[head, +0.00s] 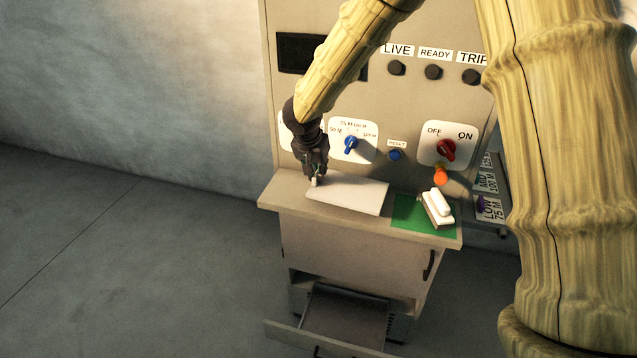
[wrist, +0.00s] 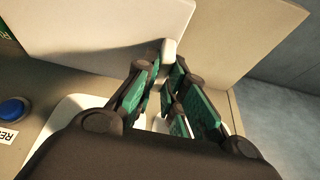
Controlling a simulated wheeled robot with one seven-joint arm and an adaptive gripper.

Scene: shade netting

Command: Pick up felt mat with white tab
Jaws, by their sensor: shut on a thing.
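The felt mat (head: 348,196) is a pale, flat rectangle on the ledge of the beige cabinet. Its white tab (head: 314,182) is at the left end. In the wrist view the mat (wrist: 100,22) fills the upper left, with the tab (wrist: 169,50) at its near edge. My gripper (head: 316,177) points down at that end. In the wrist view its green-padded fingers (wrist: 164,74) are closed on the tab. A shadow runs along the mat's edge; I cannot tell whether that end is raised.
A green patch (head: 405,214) with a white block-like object (head: 437,208) lies right of the mat. The panel behind carries a blue dial (head: 351,144), a blue reset button (head: 395,155) and a red knob (head: 446,150). An open drawer (head: 343,318) juts out below.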

